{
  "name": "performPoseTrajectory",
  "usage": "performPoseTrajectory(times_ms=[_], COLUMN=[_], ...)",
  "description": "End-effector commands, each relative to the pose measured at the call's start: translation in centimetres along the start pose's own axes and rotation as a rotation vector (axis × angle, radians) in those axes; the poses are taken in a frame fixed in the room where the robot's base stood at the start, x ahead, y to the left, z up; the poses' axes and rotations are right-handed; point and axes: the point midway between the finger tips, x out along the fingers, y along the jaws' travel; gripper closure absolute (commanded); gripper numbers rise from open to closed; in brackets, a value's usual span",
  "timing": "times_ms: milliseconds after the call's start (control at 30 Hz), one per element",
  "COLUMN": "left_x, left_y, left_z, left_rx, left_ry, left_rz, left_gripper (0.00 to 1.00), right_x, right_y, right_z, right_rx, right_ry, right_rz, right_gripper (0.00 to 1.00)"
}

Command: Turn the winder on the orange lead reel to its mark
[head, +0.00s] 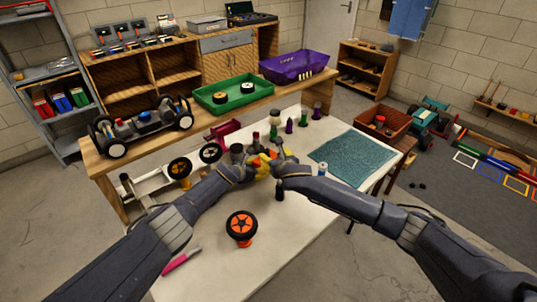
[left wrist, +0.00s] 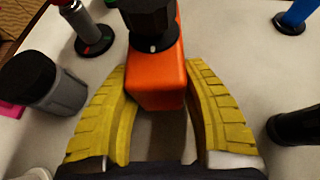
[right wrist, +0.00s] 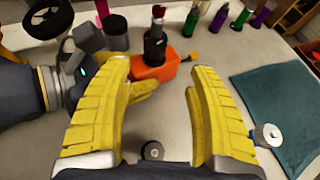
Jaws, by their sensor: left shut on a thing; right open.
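The orange lead reel (left wrist: 155,85) is a box-like orange body with a black winder knob (left wrist: 150,15) on top. A small white mark shows at the knob's base. My left gripper (left wrist: 157,75) is shut on the orange body, one yellow finger on each side. In the right wrist view the reel (right wrist: 150,72) stands beyond my right gripper (right wrist: 158,70), which is open and empty. The knob (right wrist: 155,48) rises there in front of the spread fingers, apart from them. In the head view the reel (head: 268,155) is small and partly hidden by both grippers.
Dark and grey cylinders crowd the left of the reel; green and purple bottles (head: 289,125) stand behind it. A teal mat (head: 352,158) lies to the right. An orange-hubbed wheel (head: 241,226) and a pink marker (head: 181,262) are on the near table (head: 215,275), which is otherwise largely clear.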

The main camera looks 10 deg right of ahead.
Motion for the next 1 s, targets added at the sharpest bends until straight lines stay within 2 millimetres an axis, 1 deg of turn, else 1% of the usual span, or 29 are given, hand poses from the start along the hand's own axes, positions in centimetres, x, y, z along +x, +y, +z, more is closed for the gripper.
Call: performPoseTrajectory(times_ms=[200, 400, 533, 700, 900, 1000], left_x=[0.0, 0.0, 0.0, 0.0, 0.0, 0.0], left_y=[0.0, 0.0, 0.0, 0.0, 0.0, 0.0], left_z=[0.1, 0.1, 0.1, 0.1, 0.1, 0.1], left_rx=[0.000, 0.000, 0.000, 0.000, 0.000, 0.000], left_ry=[-0.001, -0.001, -0.001, -0.001, -0.001, -0.001], left_rz=[0.000, 0.000, 0.000, 0.000, 0.000, 0.000], left_gripper=[0.81, 0.81, 0.81, 0.81, 0.81, 0.81], right_x=[2.6, 4.0, 4.2, 3.7, 2.8, 2.5], right_y=[-1.6, -2.2, -2.0, -1.1, -0.1, 0.2], right_z=[1.6, 3.3, 4.5, 6.2, 7.8, 8.3], right_rx=[0.012, 0.016, 0.010, -0.003, -0.019, -0.025], right_ry=[0.150, 0.341, 0.461, 0.593, 0.694, 0.724], right_rz=[-0.069, -0.099, -0.089, -0.051, 0.002, 0.021], right_gripper=[0.41, 0.41, 0.41, 0.41, 0.41, 0.41])
